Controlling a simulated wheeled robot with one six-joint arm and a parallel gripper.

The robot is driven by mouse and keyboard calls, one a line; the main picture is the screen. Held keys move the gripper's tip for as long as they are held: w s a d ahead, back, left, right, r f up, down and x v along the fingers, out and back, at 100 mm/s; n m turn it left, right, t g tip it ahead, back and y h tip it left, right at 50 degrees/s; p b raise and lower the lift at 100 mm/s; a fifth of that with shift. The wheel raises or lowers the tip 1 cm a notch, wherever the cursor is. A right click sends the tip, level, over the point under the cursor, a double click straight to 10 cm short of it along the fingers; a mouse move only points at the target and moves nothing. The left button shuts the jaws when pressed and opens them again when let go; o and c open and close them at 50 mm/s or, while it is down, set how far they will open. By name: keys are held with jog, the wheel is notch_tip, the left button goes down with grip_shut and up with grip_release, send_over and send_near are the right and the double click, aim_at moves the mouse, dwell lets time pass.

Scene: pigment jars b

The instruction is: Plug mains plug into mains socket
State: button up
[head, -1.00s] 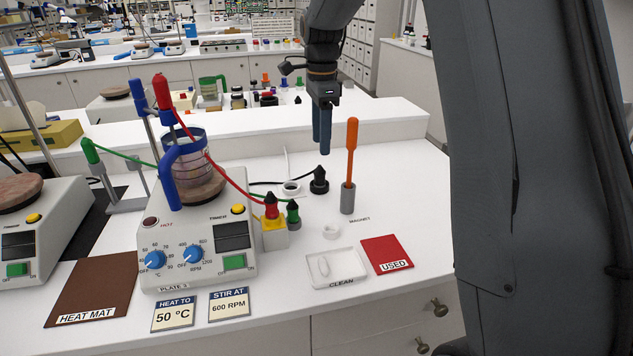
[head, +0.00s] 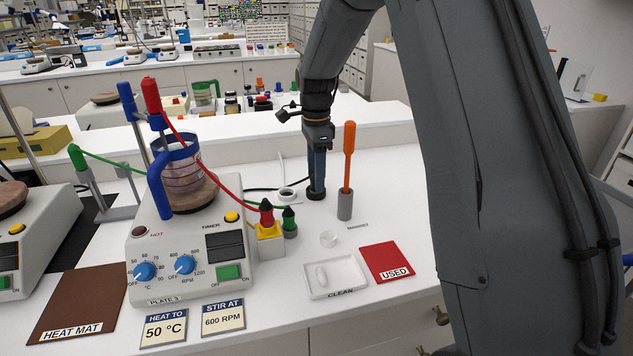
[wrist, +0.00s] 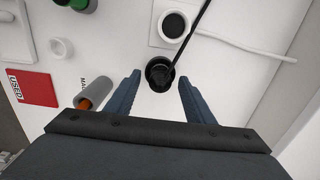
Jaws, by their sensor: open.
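The black mains plug (wrist: 158,72) stands upright on the bench, and its black cable runs up and to the right in the wrist view. In the head view only its dark lower part (head: 316,194) shows below my gripper (head: 317,182). My gripper's fingers (wrist: 160,90) are open, one on each side of the plug in the wrist view. The mains socket, a white round fitting with a dark opening (wrist: 174,26), sits just beyond the plug. It shows left of the plug in the head view (head: 287,194), with a white cord.
An orange-handled rod in a grey holder (head: 345,206) stands close to the right of my gripper. Red (head: 266,215) and green (head: 289,221) plugs stand beside the hotplate (head: 185,258).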

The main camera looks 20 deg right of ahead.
jog(key=shift+f, duration=0.35)
jog(key=shift+c, duration=0.5)
jog(key=c, duration=1.1)
jog(key=shift+o, duration=0.2)
jog(key=shift+r, duration=0.1)
